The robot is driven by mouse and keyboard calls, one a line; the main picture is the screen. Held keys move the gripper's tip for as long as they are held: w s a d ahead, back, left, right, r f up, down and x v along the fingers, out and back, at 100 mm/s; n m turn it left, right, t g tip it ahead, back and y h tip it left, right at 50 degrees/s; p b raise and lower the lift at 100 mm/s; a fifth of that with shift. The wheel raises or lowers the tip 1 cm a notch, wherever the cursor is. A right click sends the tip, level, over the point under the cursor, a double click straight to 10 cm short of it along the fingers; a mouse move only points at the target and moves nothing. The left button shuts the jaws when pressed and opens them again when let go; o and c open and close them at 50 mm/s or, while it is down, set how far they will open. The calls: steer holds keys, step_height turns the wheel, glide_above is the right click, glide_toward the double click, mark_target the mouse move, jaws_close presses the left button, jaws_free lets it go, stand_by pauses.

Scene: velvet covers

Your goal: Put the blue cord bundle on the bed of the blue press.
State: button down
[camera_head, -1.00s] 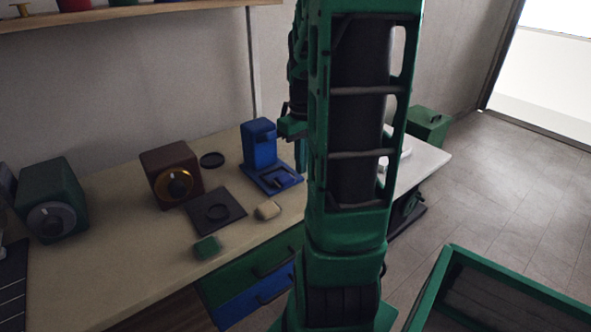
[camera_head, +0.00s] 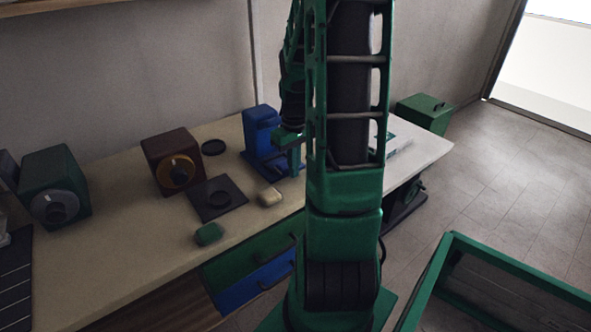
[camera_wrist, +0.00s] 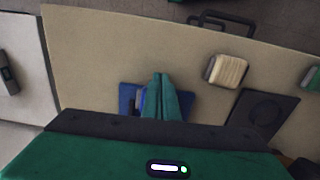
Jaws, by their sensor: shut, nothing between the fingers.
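The blue press (camera_head: 261,127) stands at the back of the bench, its low blue bed (camera_head: 277,174) reaching forward. In the wrist view part of the bed (camera_wrist: 127,92) shows left of my fingers. My gripper (camera_head: 296,170) points down over the bed, shut and empty; its green fingers are together in the wrist view (camera_wrist: 166,78). A small blue-grey piece (camera_wrist: 142,98) shows beside the fingers over the bed. It may be the blue cord bundle, but my fingers hide much of it and I cannot tell for certain.
A cream bundle (camera_head: 269,197) and a green bundle (camera_head: 209,234) lie near the front edge. A dark square plate (camera_head: 217,206), a black ring (camera_head: 213,147), a brown dial box (camera_head: 171,160) and a green dial box (camera_head: 55,186) stand left. My arm hides part of the right side.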

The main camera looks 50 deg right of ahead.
steer(key=shift+w+d, duration=0.25)
steer(key=shift+w, duration=0.85)
steer(key=shift+s, duration=0.1)
